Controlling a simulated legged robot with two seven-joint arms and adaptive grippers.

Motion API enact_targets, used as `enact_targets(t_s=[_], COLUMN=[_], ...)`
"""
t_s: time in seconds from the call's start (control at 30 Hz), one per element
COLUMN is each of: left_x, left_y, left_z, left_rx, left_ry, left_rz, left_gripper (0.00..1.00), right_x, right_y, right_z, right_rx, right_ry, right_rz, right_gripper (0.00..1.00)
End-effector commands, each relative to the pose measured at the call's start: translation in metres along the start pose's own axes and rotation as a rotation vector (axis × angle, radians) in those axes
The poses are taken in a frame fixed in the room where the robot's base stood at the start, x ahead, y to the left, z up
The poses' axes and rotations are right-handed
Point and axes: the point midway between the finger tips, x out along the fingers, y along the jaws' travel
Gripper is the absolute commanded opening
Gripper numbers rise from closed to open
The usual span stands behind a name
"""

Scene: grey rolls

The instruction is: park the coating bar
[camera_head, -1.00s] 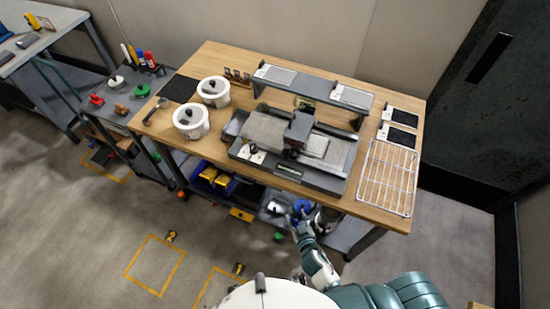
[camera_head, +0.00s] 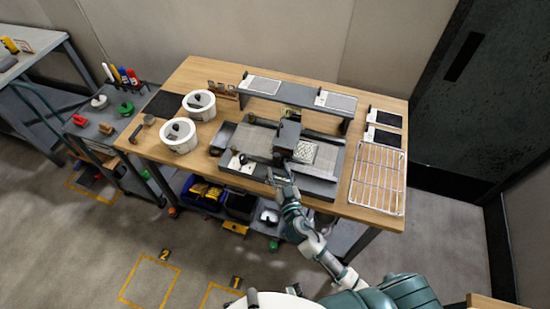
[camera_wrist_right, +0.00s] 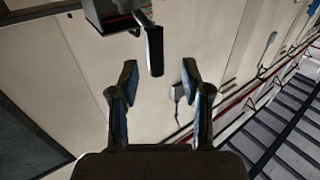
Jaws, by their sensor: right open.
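The flatbed coating machine (camera_head: 325,188) stands mid-bench. A dark block (camera_head: 288,134) spans its bed and appears to be the coating bar's carriage; I cannot make out the bar itself for certain. My right gripper (camera_head: 284,176) is at the machine's front side, just in front of the block. In the right wrist view the right gripper (camera_wrist_right: 158,72) is open and empty, its two fingers apart. A dark upright handle (camera_wrist_right: 155,50) hangs from a grey block (camera_wrist_right: 112,12) beyond the fingertips, in line with the gap. My left gripper is not in view.
A raised grey shelf (camera_head: 298,92) stands behind the machine. A wire rack (camera_head: 377,178) lies at the right. Bins (camera_head: 203,193) sit under the bench.

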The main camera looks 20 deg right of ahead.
Motion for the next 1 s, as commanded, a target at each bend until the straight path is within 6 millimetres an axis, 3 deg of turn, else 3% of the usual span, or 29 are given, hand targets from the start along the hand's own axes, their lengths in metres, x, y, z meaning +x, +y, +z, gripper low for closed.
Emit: enact_targets(t_s=[0.1, 0.3, 0.67, 0.87, 1.0], left_x=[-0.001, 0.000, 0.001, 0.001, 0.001], left_y=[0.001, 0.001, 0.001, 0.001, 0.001], left_z=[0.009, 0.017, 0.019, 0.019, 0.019], left_rx=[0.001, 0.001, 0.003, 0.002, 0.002], left_ry=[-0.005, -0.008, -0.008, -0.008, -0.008], left_rz=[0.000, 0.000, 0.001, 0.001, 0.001], left_gripper=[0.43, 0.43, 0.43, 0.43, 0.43], right_x=[0.025, 0.050, 0.056, 0.056, 0.055], right_y=[0.001, 0.002, -0.001, 0.000, -0.001], right_z=[-0.002, 0.001, 0.001, 0.001, 0.001], right_rx=[-0.002, 0.001, 0.000, 0.001, 0.001], right_ry=[0.002, -0.001, -0.001, -0.001, -0.001], right_rz=[0.000, 0.000, -0.001, -0.001, -0.003], right_gripper=[0.47, 0.47, 0.47, 0.03, 0.00])
